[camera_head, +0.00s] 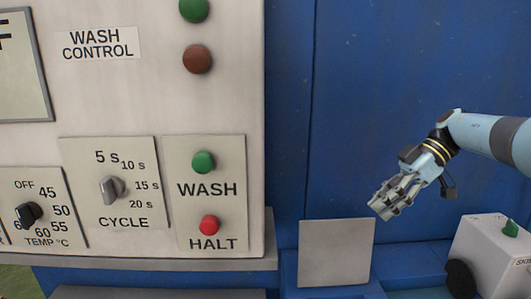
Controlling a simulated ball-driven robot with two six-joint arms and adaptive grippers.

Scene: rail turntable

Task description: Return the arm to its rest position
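My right arm comes in from the right edge, pale blue with dark bands. My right gripper (385,206) hangs in front of the blue wall, its fingers pointing down and to the left. It touches nothing that I can see, and I see nothing held in it. Its fingers overlap from this angle, so I cannot tell whether they are open or shut. My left arm and gripper are out of view.
A wash control panel (165,92) at left carries a cycle knob (112,189), a temperature knob (28,213), a green wash button (204,162) and a red halt button (209,225).

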